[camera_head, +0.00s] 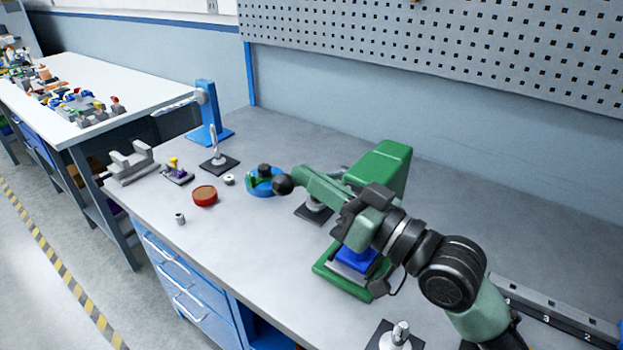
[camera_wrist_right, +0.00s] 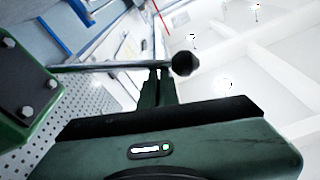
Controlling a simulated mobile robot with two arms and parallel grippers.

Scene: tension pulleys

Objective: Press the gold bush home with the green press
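The green press (camera_head: 392,160) stands on the bench, with a blue block (camera_head: 352,258) low on its base. Its lever ends in a black ball knob (camera_head: 283,184); the lever rod and knob also show in the right wrist view (camera_wrist_right: 185,63). My right gripper (camera_wrist_right: 158,70) has its narrow fingers close together, with the tips right at the lever rod, a little short of the knob. I cannot tell whether they press on the rod; it does not look clamped. My right arm covers much of the press front. I cannot make out the gold bush. My left gripper is out of view.
Left of the press are a blue round fixture (camera_head: 262,182), a red round dish (camera_head: 205,196), small grey parts and a blue stand (camera_head: 209,115). A grey numbered rail (camera_head: 560,318) lies at right. The pegboard wall is behind; the bench's front left is mostly clear.

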